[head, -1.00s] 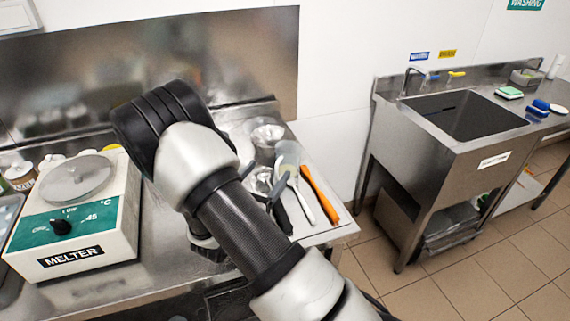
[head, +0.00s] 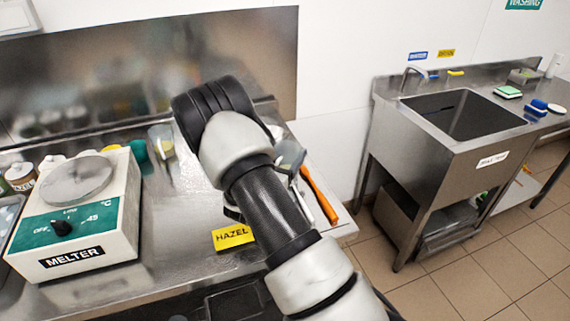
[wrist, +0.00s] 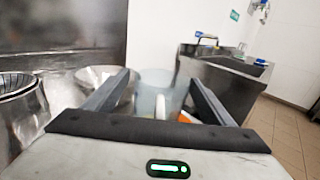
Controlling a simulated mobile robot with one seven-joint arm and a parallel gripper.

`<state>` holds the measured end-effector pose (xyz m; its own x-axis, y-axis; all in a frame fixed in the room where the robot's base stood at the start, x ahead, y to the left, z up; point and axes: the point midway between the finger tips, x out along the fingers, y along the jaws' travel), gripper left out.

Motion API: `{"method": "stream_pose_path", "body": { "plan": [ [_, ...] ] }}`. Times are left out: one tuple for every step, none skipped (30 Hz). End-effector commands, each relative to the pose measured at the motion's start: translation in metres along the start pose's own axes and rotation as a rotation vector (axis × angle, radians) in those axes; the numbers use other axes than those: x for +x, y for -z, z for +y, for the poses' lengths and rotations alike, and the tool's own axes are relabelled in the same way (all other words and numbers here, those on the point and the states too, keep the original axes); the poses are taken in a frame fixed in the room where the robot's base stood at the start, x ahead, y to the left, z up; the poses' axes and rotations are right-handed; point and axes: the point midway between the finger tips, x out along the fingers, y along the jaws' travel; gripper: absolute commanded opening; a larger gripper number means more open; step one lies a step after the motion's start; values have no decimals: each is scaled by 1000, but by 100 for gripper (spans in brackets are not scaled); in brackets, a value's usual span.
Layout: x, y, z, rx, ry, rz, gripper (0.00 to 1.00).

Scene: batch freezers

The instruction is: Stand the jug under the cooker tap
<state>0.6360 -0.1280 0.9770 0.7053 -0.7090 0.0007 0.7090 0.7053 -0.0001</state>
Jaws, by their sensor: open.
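A pale translucent vessel, which looks like the jug (wrist: 155,77), stands ahead between my fingers in the wrist view, blurred. In the head view a greyish translucent vessel (head: 290,154) shows just right of my arm, partly hidden; it appears to be the same one. My gripper (wrist: 155,82) is open, its two fingers spread either side of the vessel's outline; I cannot tell whether they touch it. In the head view my gripper is mostly hidden behind my arm. I cannot make out a cooker tap.
A melter (head: 85,215) stands left on the steel counter, with a yellow HAZEL label (head: 233,237) nearer the middle. An orange-handled tool (head: 320,195) lies at the counter's right end. A sink (head: 465,115) stands right, across a floor gap. A metal bowl (wrist: 95,75) is near my left finger.

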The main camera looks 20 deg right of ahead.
Motion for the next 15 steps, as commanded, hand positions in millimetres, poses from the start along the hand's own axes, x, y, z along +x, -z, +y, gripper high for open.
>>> {"method": "stream_pose_path", "body": {
  "plan": [
    [0,0,0,0,0,0,77],
    [0,0,0,0,0,0,77],
    [0,0,0,0,0,0,77],
    [0,0,0,0,0,0,74],
    [0,0,0,0,0,0,68],
    [0,0,0,0,0,0,62],
    [0,0,0,0,0,0,57],
    [0,0,0,0,0,1,52],
    [-1,0,0,0,0,1,45],
    [-1,0,0,0,0,1,40],
    [-1,0,0,0,0,1,35],
    [-1,0,0,0,0,0,28],
    [-1,0,0,0,0,0,28],
    [-1,0,0,0,0,0,28],
    [-1,0,0,0,0,0,28]
  ]
}}
